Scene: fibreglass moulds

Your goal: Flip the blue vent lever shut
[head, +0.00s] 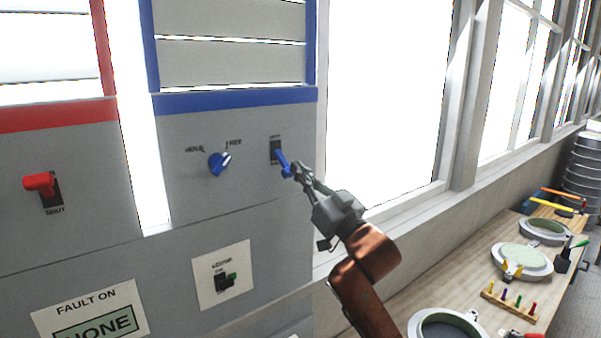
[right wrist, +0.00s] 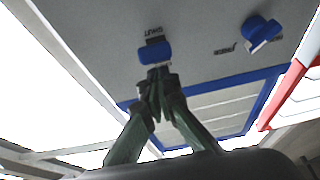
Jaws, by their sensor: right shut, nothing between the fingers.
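The blue vent lever (head: 282,160) is on the grey panel under the blue-framed vent, in a dark slot with small labels above and below. In the head view it slants down and to the right out of its slot. My right gripper (head: 296,170) is shut and empty, with its fingertips at the lever's lower end. In the right wrist view the shut fingertips (right wrist: 157,78) are right by the blue lever (right wrist: 154,52); I cannot tell whether they touch it. The slats (head: 230,62) above look open, with bright gaps between them. My left gripper is not in view.
A blue HOLD/FREE knob (head: 219,163) sits left of the lever. A red lever (head: 40,183) is on the red-framed panel at the far left. A small green switch (head: 230,277) is below. A bench (head: 479,318) with round moulds and tools stands at right.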

